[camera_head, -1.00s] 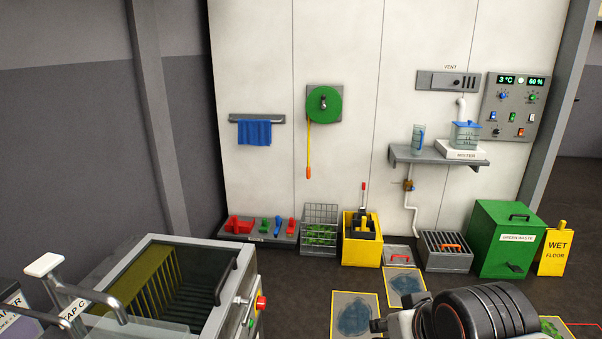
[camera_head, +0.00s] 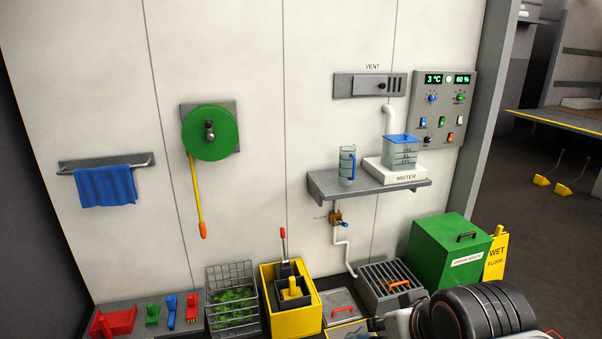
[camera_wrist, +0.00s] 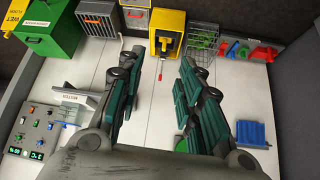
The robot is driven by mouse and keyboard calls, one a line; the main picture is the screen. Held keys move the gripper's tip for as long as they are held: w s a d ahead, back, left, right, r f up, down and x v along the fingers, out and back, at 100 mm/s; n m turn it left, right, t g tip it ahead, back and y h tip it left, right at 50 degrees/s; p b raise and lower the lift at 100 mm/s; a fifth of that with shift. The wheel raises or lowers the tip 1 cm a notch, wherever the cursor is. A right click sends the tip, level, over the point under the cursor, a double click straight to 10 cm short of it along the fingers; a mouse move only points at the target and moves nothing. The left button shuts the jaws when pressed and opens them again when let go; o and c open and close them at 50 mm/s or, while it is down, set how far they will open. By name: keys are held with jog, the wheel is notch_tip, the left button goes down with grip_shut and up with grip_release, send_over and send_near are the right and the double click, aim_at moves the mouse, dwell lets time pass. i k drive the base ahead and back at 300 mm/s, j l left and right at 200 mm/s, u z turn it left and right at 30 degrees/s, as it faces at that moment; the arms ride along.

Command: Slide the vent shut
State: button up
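The vent (camera_head: 370,85) is a grey plate on the white wall under the label VENT, in the upper right of the head view. It has a small dark knob (camera_head: 382,86) near the middle right, with dark slots showing to its right. My gripper (camera_wrist: 158,62) is open in the wrist view, with its two green-padded fingers wide apart and nothing between them. It is well away from the vent. I cannot make out the vent in the wrist view. In the head view my arm shows at the bottom right, and its fingers are not clear.
Below the vent are a white pipe (camera_head: 389,117), the mister (camera_head: 400,168) and a jug (camera_head: 347,165) on a shelf (camera_head: 330,187). A control panel (camera_head: 443,108) is close to its right. Bins and crates line the floor, including a green waste bin (camera_head: 440,252).

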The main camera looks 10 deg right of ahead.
aim_at(364, 85)
jog(key=i+l+z, duration=0.15)
jog(key=i, duration=0.55)
jog(key=i+l+z, duration=0.15)
jog(key=i, duration=0.6)
